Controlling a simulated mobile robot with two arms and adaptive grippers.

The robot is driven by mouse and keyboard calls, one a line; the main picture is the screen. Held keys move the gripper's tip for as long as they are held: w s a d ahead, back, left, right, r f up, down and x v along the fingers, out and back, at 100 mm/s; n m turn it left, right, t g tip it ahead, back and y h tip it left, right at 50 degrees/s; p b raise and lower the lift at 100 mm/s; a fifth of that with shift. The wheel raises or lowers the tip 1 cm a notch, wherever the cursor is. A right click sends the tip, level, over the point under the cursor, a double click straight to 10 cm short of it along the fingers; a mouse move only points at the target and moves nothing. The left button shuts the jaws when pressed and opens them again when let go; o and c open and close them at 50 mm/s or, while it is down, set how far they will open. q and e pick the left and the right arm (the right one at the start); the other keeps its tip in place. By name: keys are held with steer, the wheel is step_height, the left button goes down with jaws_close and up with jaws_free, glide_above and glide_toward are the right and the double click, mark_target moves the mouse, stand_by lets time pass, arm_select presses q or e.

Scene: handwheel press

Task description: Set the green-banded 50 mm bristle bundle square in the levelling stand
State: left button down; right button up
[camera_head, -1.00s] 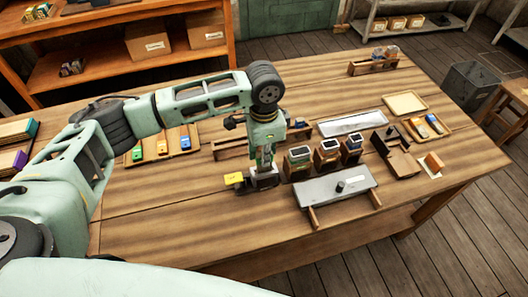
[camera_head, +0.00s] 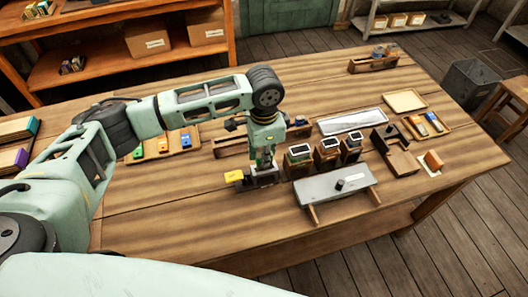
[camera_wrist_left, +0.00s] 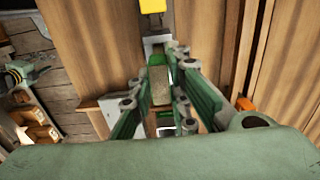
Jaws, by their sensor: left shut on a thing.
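My left gripper (camera_head: 264,165) points down over the middle of the bench, at a dark metal stand (camera_head: 266,180) that looks like the levelling stand. A yellow block (camera_head: 234,177) is at the stand's left side; the left wrist view also shows this yellow part (camera_wrist_left: 152,6). In that view my left gripper (camera_wrist_left: 160,76) has its two green fingers on either side of a tan bristle bundle (camera_wrist_left: 160,90) with a green band (camera_wrist_left: 157,60), shut on it. The bundle's far end is by a grey metal part. Whether it touches or sits square cannot be told. My right gripper is not in view.
Three wooden boxes with dark tops (camera_head: 327,152) stand close right of my left gripper. A grey tray on wooden legs (camera_head: 318,188) is in front of them. A long wooden rack (camera_head: 232,148) lies behind. A tray of coloured pieces (camera_head: 162,156) is further left. The front left bench is clear.

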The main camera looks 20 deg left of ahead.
arm_select(q)
steer(key=shift+f, duration=1.5)
steer(key=shift+p, duration=0.3)
steer(key=c, duration=1.6)
jaws_free()
steer(key=shift+r, duration=0.1)
step_height(320, 180, up, 12)
steer(key=shift+f, duration=0.1)
